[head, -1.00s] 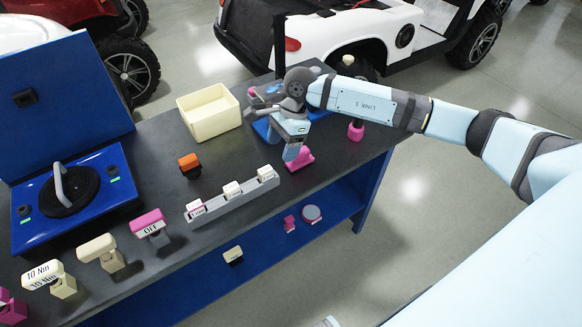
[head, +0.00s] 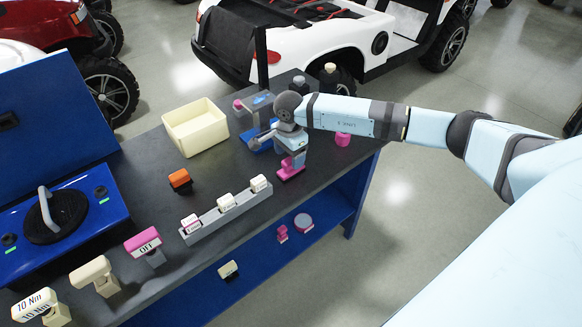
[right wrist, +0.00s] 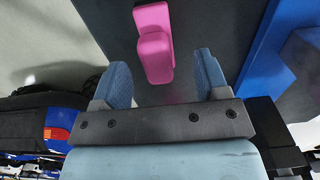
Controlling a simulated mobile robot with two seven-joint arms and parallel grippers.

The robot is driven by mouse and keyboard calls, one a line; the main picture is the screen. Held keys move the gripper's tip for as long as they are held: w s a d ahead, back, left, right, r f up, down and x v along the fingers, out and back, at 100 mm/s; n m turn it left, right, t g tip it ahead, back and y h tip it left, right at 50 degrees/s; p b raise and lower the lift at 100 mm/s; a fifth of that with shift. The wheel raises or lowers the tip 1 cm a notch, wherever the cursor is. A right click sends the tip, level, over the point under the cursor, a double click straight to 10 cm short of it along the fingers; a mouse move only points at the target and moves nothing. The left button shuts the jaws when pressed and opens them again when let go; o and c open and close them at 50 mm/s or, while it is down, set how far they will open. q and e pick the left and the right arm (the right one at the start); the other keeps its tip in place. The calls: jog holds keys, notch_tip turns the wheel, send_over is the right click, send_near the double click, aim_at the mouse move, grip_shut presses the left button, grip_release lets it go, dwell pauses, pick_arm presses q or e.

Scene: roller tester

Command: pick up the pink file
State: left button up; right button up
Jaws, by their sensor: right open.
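A pink piece (head: 290,172), which looks like the pink file, lies on the dark bench top near its front edge. My right gripper (head: 292,160) points down just above it and overlaps it in the head view. In the right wrist view, the pink piece (right wrist: 155,45) shows beyond the open, blue-padded fingers of my right gripper (right wrist: 162,78). It lines up with the gap between the fingers, nearer the middle than either pad. Nothing is held. I cannot tell how much height separates them. My left gripper is not in view.
A cream bin (head: 196,127) and an orange-topped block (head: 180,181) stand left of my gripper. A grey rack (head: 228,210) with several cream blocks is in front. Another pink object (head: 343,139) is to the right. A blue lower shelf (head: 265,262) holds small items.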

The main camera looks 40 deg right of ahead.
notch_tip(320, 180, down, 5)
jog(key=shift+s+d+f+p, duration=0.1)
jog(key=shift+s+d+p, duration=0.05)
jog(key=shift+p, duration=0.2)
jog(key=c, duration=1.1)
